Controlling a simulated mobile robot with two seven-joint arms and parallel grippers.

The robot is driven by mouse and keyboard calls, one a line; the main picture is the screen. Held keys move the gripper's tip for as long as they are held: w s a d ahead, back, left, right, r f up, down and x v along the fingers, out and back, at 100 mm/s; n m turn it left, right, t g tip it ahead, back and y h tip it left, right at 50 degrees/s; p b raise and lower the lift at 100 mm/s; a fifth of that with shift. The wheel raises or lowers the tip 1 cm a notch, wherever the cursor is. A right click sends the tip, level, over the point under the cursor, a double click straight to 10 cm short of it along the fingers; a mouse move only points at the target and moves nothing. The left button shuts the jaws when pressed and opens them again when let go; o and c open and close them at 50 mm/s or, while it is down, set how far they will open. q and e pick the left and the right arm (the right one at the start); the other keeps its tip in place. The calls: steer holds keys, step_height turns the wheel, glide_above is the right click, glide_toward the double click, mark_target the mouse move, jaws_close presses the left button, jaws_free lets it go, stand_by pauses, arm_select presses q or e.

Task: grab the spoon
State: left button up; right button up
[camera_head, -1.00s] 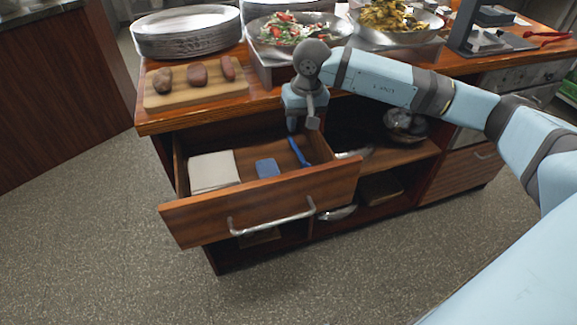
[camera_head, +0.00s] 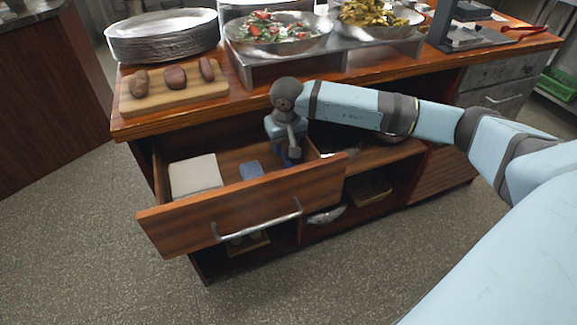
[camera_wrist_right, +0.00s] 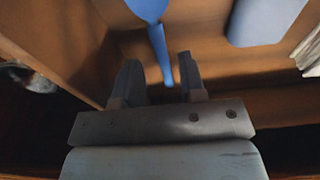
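The blue spoon (camera_wrist_right: 157,40) lies in the open drawer (camera_head: 240,208). In the right wrist view its bowl is at the top edge and its handle runs down between my fingers. In the head view the spoon is mostly or wholly hidden by my right gripper (camera_head: 289,152), which reaches down into the drawer's right end. In the right wrist view this gripper (camera_wrist_right: 160,75) is open, with one finger on each side of the handle's end. Whether the fingers touch the handle I cannot tell. My left gripper is out of view.
A blue flat block (camera_head: 251,170) and a white stack (camera_head: 195,176) lie in the drawer left of my gripper. The drawer's right wall (camera_wrist_right: 60,40) is close to my fingers. Above, the counter holds a cutting board (camera_head: 172,92), plates (camera_head: 162,38) and food pans (camera_head: 278,36).

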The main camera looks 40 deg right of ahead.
mark_target(284, 156)
step_height(284, 156, down, 4)
steer(key=shift+w+r, duration=0.15)
steer(key=shift+r, duration=0.2)
jaws_close()
